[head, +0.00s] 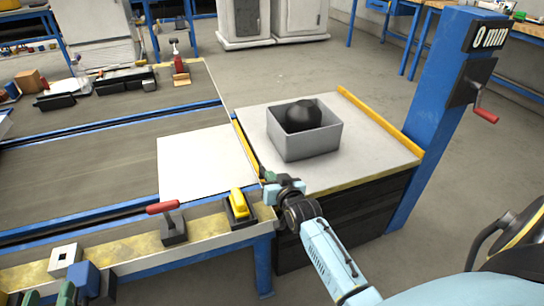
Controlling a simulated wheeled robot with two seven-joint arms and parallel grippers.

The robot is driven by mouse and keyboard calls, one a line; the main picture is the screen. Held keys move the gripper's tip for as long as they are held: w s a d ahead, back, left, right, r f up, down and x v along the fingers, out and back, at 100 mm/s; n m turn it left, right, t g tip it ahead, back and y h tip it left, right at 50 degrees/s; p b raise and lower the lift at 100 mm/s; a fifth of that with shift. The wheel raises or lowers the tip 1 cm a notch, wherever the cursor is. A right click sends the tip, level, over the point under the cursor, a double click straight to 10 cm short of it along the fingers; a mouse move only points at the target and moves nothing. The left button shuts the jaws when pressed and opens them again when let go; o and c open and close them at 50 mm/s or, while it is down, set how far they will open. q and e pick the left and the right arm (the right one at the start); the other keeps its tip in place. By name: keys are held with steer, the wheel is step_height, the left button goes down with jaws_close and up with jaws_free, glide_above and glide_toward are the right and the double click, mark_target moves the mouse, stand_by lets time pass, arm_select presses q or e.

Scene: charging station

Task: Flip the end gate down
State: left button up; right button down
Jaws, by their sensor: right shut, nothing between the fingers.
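A low yellow bar (246,150), which looks like the end gate, stands along the joint between the conveyor's end and the grey platform. My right gripper (267,176) is at the near end of this bar, by the platform's near left corner. It is shut and empty, with green fingertips close together; I cannot tell whether they touch the bar. My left gripper (49,297) is partly in view at the bottom left edge. Its two green fingertips look apart, and it is far from the bar.
A grey open box (304,148) holding a black round object (303,115) sits on the platform (350,170). Another yellow bar (380,121) lines its far right edge. A red-handled lever (172,222) and yellow switch (238,204) are on the near rail. A blue post (433,120) stands right.

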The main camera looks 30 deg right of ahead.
steer(key=shift+s+f, duration=0.1)
steer(key=shift+f, duration=0.1)
